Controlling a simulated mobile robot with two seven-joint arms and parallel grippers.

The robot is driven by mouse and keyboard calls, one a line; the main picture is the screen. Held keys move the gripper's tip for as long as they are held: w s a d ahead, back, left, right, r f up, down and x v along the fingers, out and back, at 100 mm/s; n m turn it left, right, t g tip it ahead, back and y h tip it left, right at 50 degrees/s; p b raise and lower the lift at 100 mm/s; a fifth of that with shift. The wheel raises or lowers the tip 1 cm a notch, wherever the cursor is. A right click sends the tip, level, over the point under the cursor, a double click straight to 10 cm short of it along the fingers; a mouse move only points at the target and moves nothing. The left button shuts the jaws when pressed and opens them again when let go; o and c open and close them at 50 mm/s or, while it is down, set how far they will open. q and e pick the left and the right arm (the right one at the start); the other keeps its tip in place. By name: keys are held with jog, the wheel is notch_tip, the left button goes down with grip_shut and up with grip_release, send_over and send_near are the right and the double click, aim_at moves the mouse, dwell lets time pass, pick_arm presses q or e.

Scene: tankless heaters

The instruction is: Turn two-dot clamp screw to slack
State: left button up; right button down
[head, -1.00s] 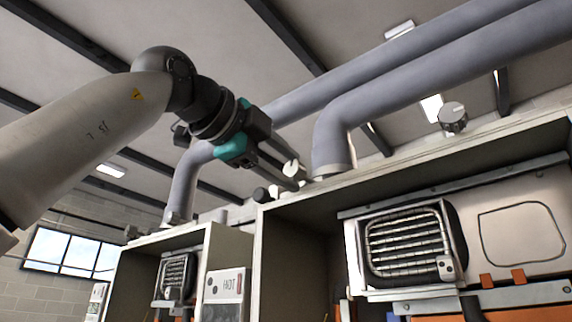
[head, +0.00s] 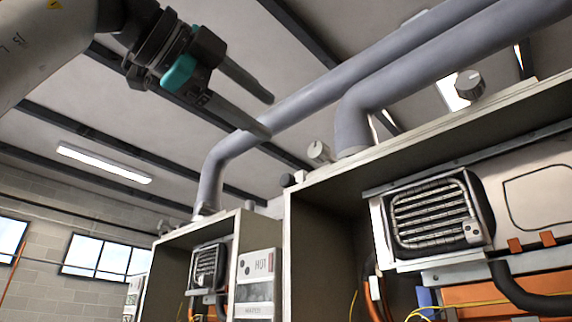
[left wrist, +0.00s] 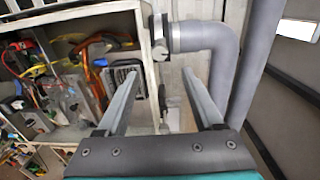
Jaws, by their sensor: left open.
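A light grey plate with dark dots (head: 472,230) sits at the lower right corner of the finned coil in the near heater; it is too small to tell whether it is the two-dot clamp screw. Grey knobs stand on the near cabinet's top, one by the pipe's foot (head: 318,151) and one further right (head: 468,84); no dots can be made out on them. My left gripper (head: 268,115) is open and empty, up in the air above and left of the pipe-foot knob, apart from it. It also shows in the left wrist view (left wrist: 162,75). My right gripper is not seen.
Thick grey pipes (head: 352,118) rise from the cabinet tops and run along under the ceiling, close behind my left gripper. The near open cabinet (head: 300,235) holds hoses and yellow wires. A second cabinet (head: 228,228) stands further left.

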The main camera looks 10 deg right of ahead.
pick_arm(q)
jog(key=shift+v, duration=1.75)
